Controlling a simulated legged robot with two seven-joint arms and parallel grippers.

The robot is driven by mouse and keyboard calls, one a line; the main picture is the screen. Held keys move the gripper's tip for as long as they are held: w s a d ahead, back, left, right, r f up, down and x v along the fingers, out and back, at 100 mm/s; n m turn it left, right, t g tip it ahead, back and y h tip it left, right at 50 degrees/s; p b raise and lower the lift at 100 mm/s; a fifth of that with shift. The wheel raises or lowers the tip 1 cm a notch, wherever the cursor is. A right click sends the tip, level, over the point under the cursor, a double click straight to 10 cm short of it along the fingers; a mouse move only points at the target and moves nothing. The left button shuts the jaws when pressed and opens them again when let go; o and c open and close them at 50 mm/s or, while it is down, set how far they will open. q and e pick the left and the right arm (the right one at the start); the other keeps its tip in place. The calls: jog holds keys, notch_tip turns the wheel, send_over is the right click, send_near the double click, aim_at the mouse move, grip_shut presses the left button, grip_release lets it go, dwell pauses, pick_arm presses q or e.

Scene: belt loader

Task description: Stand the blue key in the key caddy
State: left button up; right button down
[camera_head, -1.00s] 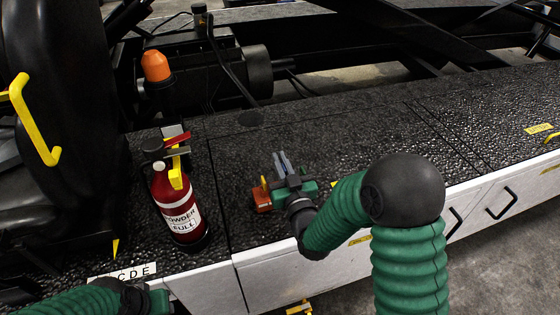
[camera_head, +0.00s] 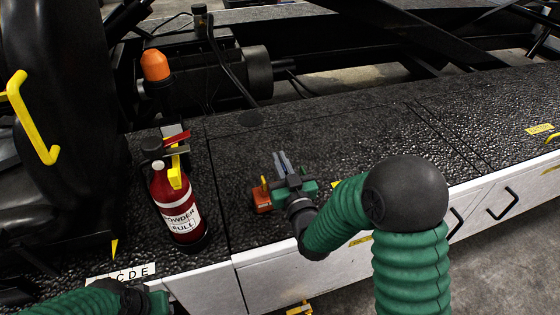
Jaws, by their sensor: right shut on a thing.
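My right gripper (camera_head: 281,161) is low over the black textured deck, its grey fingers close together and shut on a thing. I take that thing to be the blue key, but I cannot make it out between the fingers. A small orange-brown block (camera_head: 262,201), seemingly the key caddy, sits on the deck just left of this gripper, with a yellow-orange piece upright at it. The gripper body hides part of the block. I cannot tell whether they touch. My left gripper (camera_head: 158,301) is at the bottom left edge, its fingers not clear.
A red fire extinguisher (camera_head: 177,208) stands left of the block. An orange beacon (camera_head: 155,66) rises behind it. A white strip with letters (camera_head: 128,272) lies at the front edge. The deck (camera_head: 370,145) behind and right of my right gripper is clear.

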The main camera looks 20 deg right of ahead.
jog(key=shift+f+b, duration=0.95)
jog(key=shift+f, duration=0.1)
jog(key=c, duration=1.5)
grip_release()
